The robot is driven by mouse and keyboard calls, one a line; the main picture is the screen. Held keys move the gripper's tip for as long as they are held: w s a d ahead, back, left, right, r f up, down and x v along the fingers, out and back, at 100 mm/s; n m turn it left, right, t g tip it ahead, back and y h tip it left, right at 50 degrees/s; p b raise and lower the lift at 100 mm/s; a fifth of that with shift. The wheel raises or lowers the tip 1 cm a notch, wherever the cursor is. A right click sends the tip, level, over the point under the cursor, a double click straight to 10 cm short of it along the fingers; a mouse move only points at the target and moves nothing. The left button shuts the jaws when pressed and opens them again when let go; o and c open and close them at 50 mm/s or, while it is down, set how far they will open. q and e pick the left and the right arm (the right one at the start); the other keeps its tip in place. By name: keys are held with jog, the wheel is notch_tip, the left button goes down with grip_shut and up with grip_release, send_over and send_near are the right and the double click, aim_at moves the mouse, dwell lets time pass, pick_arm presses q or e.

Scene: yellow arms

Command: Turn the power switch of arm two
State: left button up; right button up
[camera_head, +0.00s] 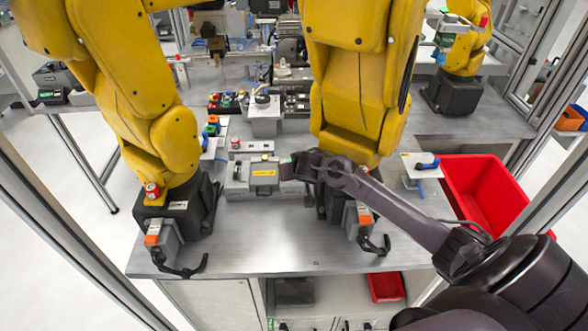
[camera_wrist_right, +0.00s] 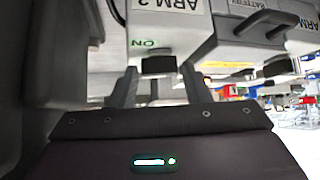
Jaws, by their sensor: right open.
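In the right wrist view, which looks upside down, a pale box (camera_wrist_right: 165,22) carries the label ARM 2 and a green ON mark. A black switch knob (camera_wrist_right: 158,65) sticks out of it. My right gripper (camera_wrist_right: 159,72) is open, with one finger on each side of the knob in the picture; I cannot tell whether they touch it. In the head view my right gripper (camera_head: 291,168) is at the front of the middle yellow arm (camera_head: 362,95), right of a grey case (camera_head: 264,176) with a yellow label. The knob is hidden there. My left gripper is out of view.
Another yellow arm (camera_head: 165,130) stands at left on a black base. A red bin (camera_head: 484,190) is at right, beside the bench. A case labelled BATTERY (camera_wrist_right: 235,30) with a handle adjoins the pale box in the wrist view. The front bench top (camera_head: 270,245) is clear.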

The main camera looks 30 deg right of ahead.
jog(key=v, duration=0.7)
jog(key=shift+s+r, duration=0.2)
jog(key=shift+s, duration=0.1)
jog(key=shift+a, duration=0.1)
jog(key=shift+c, duration=0.2)
